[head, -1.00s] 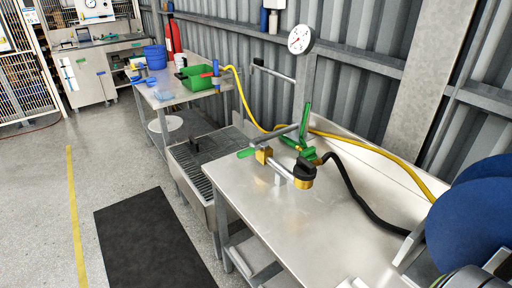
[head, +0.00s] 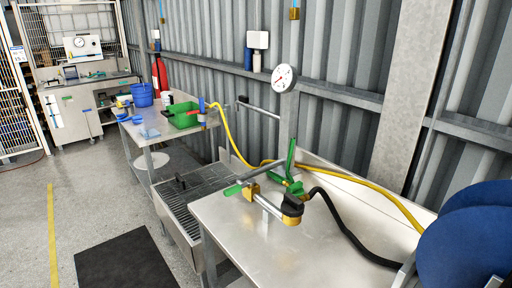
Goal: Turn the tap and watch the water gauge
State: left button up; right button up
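The round white water gauge (head: 283,78) is by the corrugated wall above the steel bench. In front, a pipe with brass fittings carries a second green handle (head: 233,189), which lies roughly level and points left. I cannot tell which handle is the tap. Neither of my grippers is in view.
A yellow hose (head: 385,196) and a black hose (head: 345,228) run across the bench (head: 240,228). A grated sink (head: 185,200) adjoins it on the left. Blue discs (head: 465,240) block the right side. A black mat (head: 125,262) lies on open floor.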

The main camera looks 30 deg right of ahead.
aim_at(251, 181)
jog(key=z, duration=1.3)
